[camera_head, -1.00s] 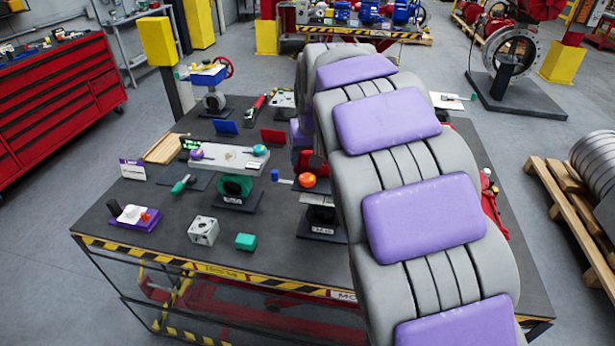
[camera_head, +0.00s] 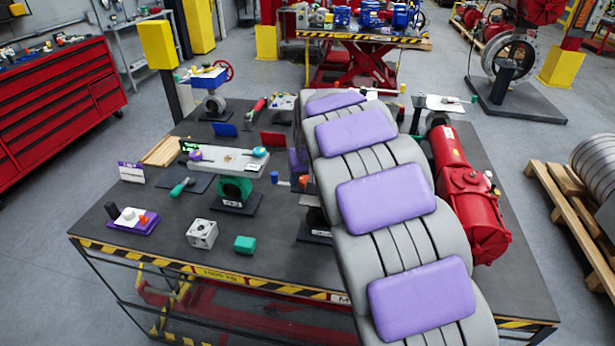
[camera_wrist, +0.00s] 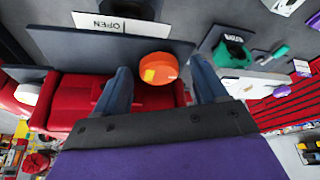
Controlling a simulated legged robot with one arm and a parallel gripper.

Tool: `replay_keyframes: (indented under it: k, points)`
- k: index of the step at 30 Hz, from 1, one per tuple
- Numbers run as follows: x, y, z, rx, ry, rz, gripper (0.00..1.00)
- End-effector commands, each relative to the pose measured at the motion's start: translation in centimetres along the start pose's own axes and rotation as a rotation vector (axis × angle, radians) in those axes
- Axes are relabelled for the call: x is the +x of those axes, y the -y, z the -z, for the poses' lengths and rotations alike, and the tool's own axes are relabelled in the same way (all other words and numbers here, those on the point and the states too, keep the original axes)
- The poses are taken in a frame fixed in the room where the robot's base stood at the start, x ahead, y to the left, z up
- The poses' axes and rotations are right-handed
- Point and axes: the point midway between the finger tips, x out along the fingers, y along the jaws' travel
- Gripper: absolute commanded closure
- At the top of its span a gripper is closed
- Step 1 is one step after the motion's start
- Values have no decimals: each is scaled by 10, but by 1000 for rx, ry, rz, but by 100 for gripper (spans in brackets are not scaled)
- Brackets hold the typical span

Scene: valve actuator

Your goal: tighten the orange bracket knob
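The orange knob (camera_wrist: 158,68) is round with a yellow patch and shows between my two fingers in the wrist view. My gripper (camera_wrist: 165,82) is open, with one finger on each side of the knob and a gap to the right finger. The left finger is close to the knob; I cannot tell whether it touches.
A red actuator (camera_head: 468,195) lies right of my arm on the dark table (camera_head: 285,262). A green-bodied valve (camera_head: 235,190), a grey cube block (camera_head: 202,232) and a green block (camera_head: 245,244) stand left. An OPEN sign (camera_wrist: 120,23) shows near the knob in the wrist view.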

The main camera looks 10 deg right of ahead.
Motion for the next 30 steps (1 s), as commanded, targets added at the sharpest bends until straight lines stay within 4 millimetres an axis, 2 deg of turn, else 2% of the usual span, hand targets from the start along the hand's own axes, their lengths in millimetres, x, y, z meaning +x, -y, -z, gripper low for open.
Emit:
replay_keyframes:
  k: [2,17,30]
  points:
    - [0,0,0,0,0,0,36]
    - [0,0,0,0,0,0,84]
    - [-3,1,1,96,0,-42,84]
